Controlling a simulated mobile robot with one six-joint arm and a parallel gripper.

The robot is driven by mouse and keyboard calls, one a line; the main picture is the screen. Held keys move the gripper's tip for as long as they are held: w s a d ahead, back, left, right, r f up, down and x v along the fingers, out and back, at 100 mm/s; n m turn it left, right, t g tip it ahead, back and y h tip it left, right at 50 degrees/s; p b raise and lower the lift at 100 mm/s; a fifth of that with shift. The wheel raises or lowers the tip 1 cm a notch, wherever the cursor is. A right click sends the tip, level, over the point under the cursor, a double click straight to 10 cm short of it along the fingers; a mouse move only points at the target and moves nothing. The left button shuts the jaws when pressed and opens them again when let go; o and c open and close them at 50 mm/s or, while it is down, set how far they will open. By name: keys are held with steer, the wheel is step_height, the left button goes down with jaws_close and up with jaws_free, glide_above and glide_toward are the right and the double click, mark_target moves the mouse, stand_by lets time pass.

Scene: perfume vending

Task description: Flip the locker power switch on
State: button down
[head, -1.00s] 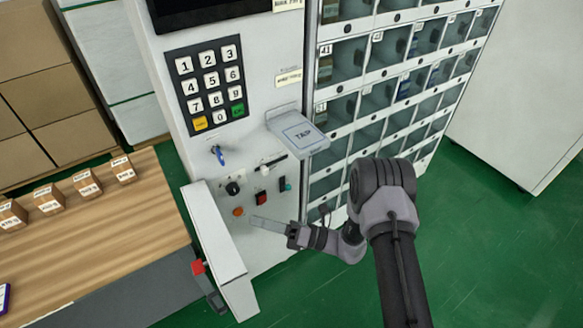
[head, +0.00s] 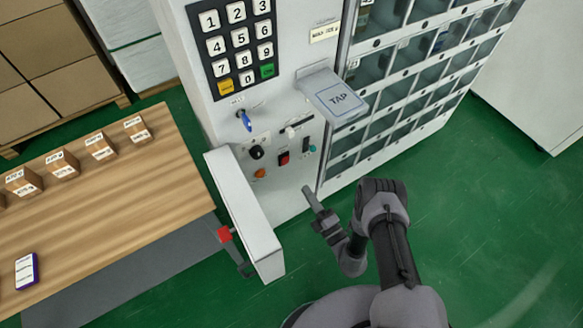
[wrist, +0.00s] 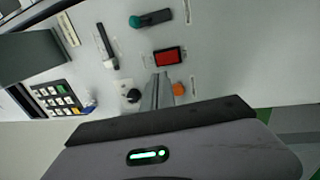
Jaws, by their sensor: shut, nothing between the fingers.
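The locker's white control panel holds a red rocker switch in a black frame (head: 284,158); it also shows in the wrist view (wrist: 168,56). Around it are a black knob (head: 256,152), an orange button (head: 260,173), a slanted lever (head: 299,124) and a teal-ended black handle (head: 308,145). Their small labels are unreadable, so I cannot tell which control is marked locker power. My gripper (head: 308,190) is shut and empty, below and right of the red switch in the head view. In the wrist view its fingertips (wrist: 159,76) appear just below the red switch; contact cannot be told.
A keypad (head: 237,45), a blue key (head: 244,120) and a jutting TAP reader (head: 335,94) are above the controls. A white side panel (head: 245,215) with a red-topped lever juts out left. A wooden counter (head: 110,215) carries small boxes. Green floor is clear at right.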

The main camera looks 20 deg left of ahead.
mark_target(287, 159)
steer(key=b+x, duration=0.3)
steer(key=x, duration=0.7)
steer(key=shift+f+b, duration=0.2)
steer(key=shift+b, duration=0.1)
steer(key=shift+w+a+r, duration=0.2)
steer(key=shift+w+a, duration=0.1)
steer(key=shift+w, duration=0.05)
steer(key=shift+w+a+r+h, duration=0.1)
steer(key=shift+a+r+h, duration=0.1)
steer(key=shift+r+h, duration=0.1)
steer(key=shift+f, duration=0.1)
steer(key=shift+d, duration=0.15)
